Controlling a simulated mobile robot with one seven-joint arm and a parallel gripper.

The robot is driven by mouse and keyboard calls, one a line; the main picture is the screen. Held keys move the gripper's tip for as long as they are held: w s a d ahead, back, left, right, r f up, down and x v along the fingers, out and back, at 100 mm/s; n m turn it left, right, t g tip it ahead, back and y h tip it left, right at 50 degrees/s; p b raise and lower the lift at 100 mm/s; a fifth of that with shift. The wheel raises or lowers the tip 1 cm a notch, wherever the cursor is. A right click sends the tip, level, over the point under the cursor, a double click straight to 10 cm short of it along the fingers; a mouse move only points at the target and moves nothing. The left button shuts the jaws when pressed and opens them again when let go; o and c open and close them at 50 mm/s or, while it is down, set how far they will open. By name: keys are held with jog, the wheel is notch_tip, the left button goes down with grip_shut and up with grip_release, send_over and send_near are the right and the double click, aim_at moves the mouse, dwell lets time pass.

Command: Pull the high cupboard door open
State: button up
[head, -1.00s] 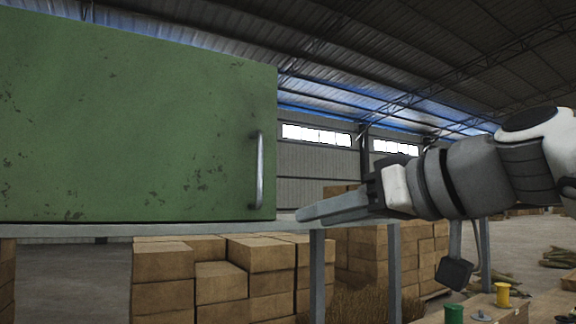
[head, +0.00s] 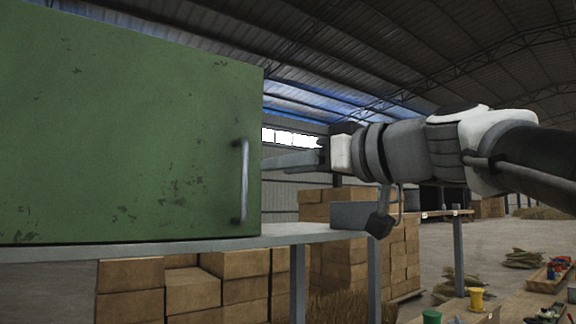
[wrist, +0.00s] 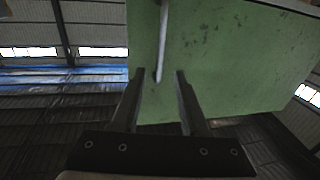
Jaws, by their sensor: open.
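The high cupboard door (head: 130,140) is a flat, scuffed green panel at the left of the head view, and it looks shut. Its vertical metal bar handle (head: 243,182) sits near the door's right edge. My gripper (head: 290,161) is to the right of the handle, pointing left, with its fingertips close to the door's edge. In the wrist view the gripper (wrist: 160,78) is open and empty. The handle (wrist: 162,42) shows there in line with the gap between the two fingers, its lower end near the tips. Whether it is between them in depth I cannot tell.
A grey shelf (head: 290,236) runs under the cupboard, with a grey box (head: 348,214) on it. Stacked brown blocks (head: 225,290) stand beneath. A low bench with a yellow spool (head: 476,299) is at the lower right.

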aim_at(247, 171)
jog(key=p+x, duration=0.2)
jog(key=x, duration=0.8)
jog(key=shift+a+p, duration=0.1)
jog(key=shift+p, duration=0.25)
grip_shut()
dwell(0.8)
